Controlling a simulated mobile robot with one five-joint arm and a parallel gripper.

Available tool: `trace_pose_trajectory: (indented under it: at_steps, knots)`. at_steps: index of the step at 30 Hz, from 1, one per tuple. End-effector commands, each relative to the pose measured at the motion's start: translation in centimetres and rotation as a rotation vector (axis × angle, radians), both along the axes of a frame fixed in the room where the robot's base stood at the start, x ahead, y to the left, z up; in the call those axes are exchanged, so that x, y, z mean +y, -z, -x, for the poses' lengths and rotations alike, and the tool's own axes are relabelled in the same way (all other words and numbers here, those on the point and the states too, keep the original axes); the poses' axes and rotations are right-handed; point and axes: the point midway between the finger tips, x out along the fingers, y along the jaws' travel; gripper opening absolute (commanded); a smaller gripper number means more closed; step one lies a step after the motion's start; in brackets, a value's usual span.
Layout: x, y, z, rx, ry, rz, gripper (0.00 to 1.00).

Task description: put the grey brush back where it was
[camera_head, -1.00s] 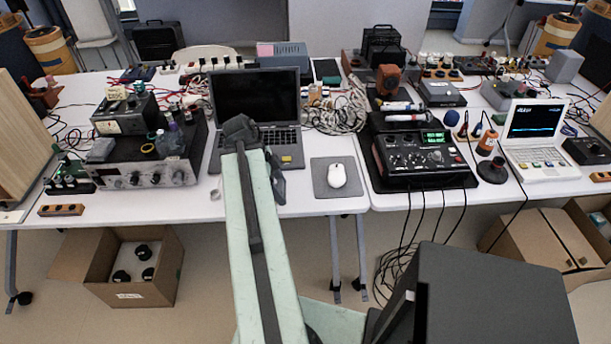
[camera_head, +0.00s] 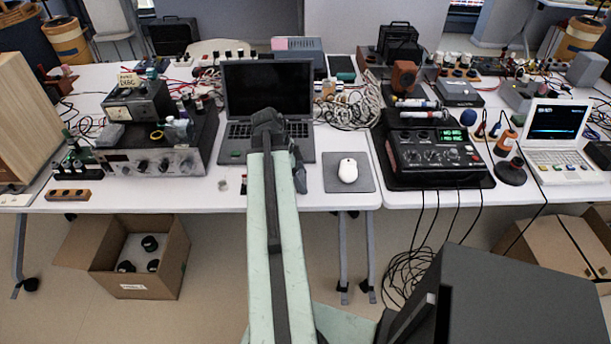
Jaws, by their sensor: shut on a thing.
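My gripper (camera_head: 299,177) shows only in part, as a dark grey shape to the right of my pale green arm, over the table's front edge below the laptop. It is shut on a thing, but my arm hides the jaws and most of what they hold. I cannot make out the grey brush clearly anywhere in view. A small grey block-like thing (camera_head: 113,134) lies on the metal-fronted device (camera_head: 160,163) at the left; I cannot tell what it is.
The open laptop (camera_head: 268,88) stands behind my arm. An open cardboard box (camera_head: 175,262) is on the floor. The white table's (camera_head: 215,190) front strip is partly bare.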

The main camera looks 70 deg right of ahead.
Motion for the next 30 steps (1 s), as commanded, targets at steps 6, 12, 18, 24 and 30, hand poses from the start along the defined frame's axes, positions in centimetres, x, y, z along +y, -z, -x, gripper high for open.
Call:
trace_pose_trajectory:
  at_steps: [6,12,18,24,30]
  knots:
    - [-0.1,0.0,0.2,0.0,0.004,-0.001,0.35]
    - [-0.2,0.2,0.3,0.0,0.006,-0.001,0.87]
    - [-0.2,0.2,0.4,0.0,0.007,0.0,0.89]
    - [-0.2,-0.1,0.4,0.0,0.008,0.0,0.89]
    - [0.0,-2.7,-0.3,0.0,0.007,0.0,0.89]
